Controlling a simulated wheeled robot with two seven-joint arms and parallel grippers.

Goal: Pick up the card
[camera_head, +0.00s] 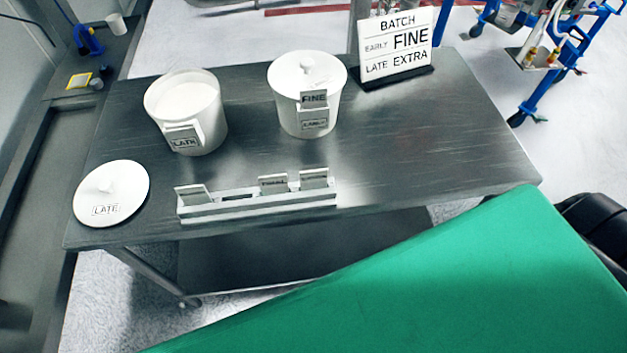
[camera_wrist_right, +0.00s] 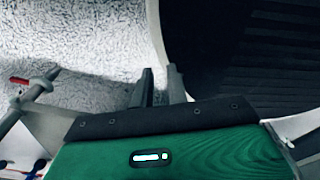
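A white card rack (camera_head: 258,208) stands near the front edge of the metal table. Small cards stand in it: one at the left end (camera_head: 193,195), one right of the middle (camera_head: 274,184) and one at the right end (camera_head: 314,179). Their print is too small to read surely. A card reading FINE (camera_head: 314,99) is on the front of the right tub (camera_head: 310,122), above a small label. My right gripper (camera_wrist_right: 160,72) shows only in the right wrist view; its fingers are apart and empty, over floor and a dark surface. My left gripper is not in view.
An open tub (camera_head: 203,105) labelled LATE holds white powder. Its lid (camera_head: 112,188) lies at the table's left. A sign (camera_head: 396,46) reads BATCH, EARLY FINE, LATE EXTRA. The table's right side (camera_head: 440,140) is clear. A green part of mine covers the lower right.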

